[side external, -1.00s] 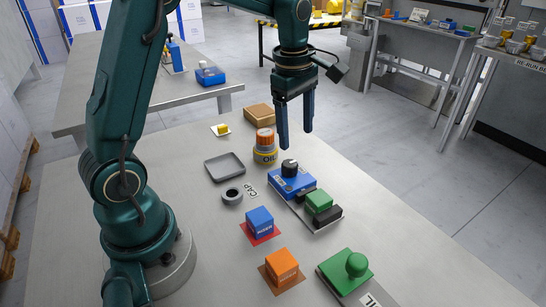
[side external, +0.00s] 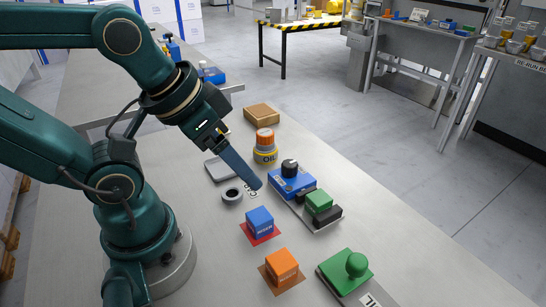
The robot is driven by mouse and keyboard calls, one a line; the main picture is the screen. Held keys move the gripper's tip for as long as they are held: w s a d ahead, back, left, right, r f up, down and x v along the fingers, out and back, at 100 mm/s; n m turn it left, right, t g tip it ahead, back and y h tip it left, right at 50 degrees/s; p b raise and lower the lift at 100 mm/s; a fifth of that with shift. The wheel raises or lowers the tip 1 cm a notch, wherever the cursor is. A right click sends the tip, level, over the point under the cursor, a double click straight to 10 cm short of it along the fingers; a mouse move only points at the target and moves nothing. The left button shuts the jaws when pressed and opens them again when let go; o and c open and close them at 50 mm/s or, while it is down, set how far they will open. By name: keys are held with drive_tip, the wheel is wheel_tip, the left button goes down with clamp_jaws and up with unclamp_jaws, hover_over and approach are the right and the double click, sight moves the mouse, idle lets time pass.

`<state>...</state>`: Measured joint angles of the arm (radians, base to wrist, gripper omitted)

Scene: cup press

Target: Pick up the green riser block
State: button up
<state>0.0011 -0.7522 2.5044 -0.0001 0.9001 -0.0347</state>
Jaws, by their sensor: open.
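The green block (side external: 319,201) sits beside and against a black block (side external: 328,216) on a grey plate, at the near right end of the blue device with a black knob (side external: 291,181). My gripper (side external: 257,185) is tilted, its fingers pointing down and to the right. It is open and empty, over the table to the left of the blue device and well apart from the green block. From this side one finger hides most of the other. A second green thing, a flat block with a round knob (side external: 345,270), lies at the near right.
A blue block (side external: 260,221) on a red mat and an orange block (side external: 282,265) on a brown mat stand nearer. A dark ring (side external: 232,195), a grey tray (side external: 217,172), an oil can (side external: 265,148) and a brown box (side external: 261,114) lie around the gripper. The right table edge is clear.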

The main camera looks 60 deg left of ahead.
idle(0.4)
drive_tip(key=shift+o, duration=1)
drive_tip(key=shift+m, duration=0.3)
